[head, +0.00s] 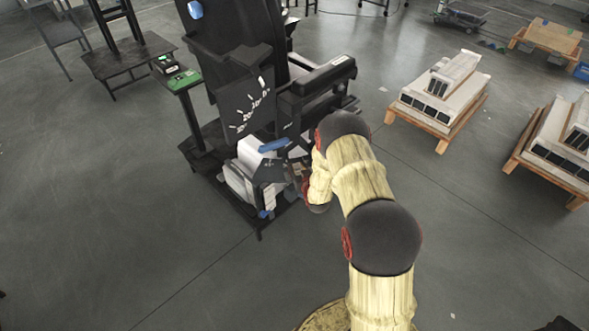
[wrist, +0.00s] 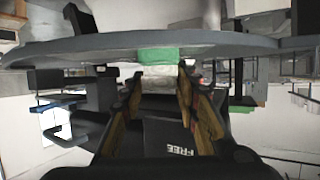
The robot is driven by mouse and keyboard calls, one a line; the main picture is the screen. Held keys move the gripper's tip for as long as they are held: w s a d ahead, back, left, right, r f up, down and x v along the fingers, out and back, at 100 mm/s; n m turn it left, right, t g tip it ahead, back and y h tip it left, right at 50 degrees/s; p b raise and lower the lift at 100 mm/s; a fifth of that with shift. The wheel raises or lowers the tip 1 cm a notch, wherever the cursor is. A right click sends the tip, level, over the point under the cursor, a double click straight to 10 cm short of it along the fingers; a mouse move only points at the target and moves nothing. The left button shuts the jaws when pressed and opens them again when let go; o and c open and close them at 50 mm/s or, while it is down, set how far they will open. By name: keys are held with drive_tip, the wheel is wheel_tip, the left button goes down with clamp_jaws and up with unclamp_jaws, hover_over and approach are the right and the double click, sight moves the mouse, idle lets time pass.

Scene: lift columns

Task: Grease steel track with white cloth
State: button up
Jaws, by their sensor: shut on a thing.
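My gripper (wrist: 160,73) is shut on a small whitish, crumpled-looking piece, which I take to be the white cloth (wrist: 161,86), between its fingertips in the wrist view. A green patch (wrist: 158,55) shows just beyond the fingertips, against a long grey bar (wrist: 80,47) that crosses the view. The bar may be the steel track; I cannot tell for sure, nor whether the cloth touches it. In the head view my gripper (head: 290,170) is small and partly hidden by my arm, beside the lower part of a black machine (head: 243,50). The cloth cannot be made out there.
A white block (head: 257,160) with a blue strip (head: 274,145) stands close left of my gripper. A green-topped stand (head: 183,80) is behind it. Pallets with white units (head: 440,90) stand to the right. The grey floor at the left front is clear.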

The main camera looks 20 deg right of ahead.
sight(283, 177)
drive_tip(key=shift+s+d+b, duration=0.3)
drive_tip(key=shift+d+b, duration=0.15)
drive_tip(key=shift+d, duration=1.6)
drive_tip(key=shift+s+d+b, duration=0.35)
drive_tip(key=shift+d+b, duration=0.1)
drive_tip(key=shift+d, duration=1.65)
drive_tip(key=shift+s+d+b, duration=0.3)
drive_tip(key=shift+d+b, duration=0.15)
drive_tip(key=shift+d, duration=1.6)
drive_tip(key=shift+w+a, duration=0.15)
drive_tip(key=shift+a, duration=0.55)
drive_tip(key=shift+w+a, duration=0.1)
drive_tip(key=shift+a, duration=0.6)
drive_tip(key=shift+w+a+f+b, duration=0.15)
drive_tip(key=shift+a+b, duration=0.1)
drive_tip(key=shift+a, duration=1.05)
drive_tip(key=shift+w+a+r+b, duration=0.15)
drive_tip(key=shift+a+b, duration=0.1)
drive_tip(key=shift+a, duration=1)
drive_tip(key=shift+w+a, duration=0.2)
drive_tip(key=shift+a, duration=1.05)
drive_tip(key=shift+w+a, duration=0.2)
drive_tip(key=shift+a, duration=1.05)
drive_tip(key=shift+w+a, duration=0.2)
drive_tip(key=shift+a, duration=1.2)
drive_tip(key=shift+a, duration=0.15)
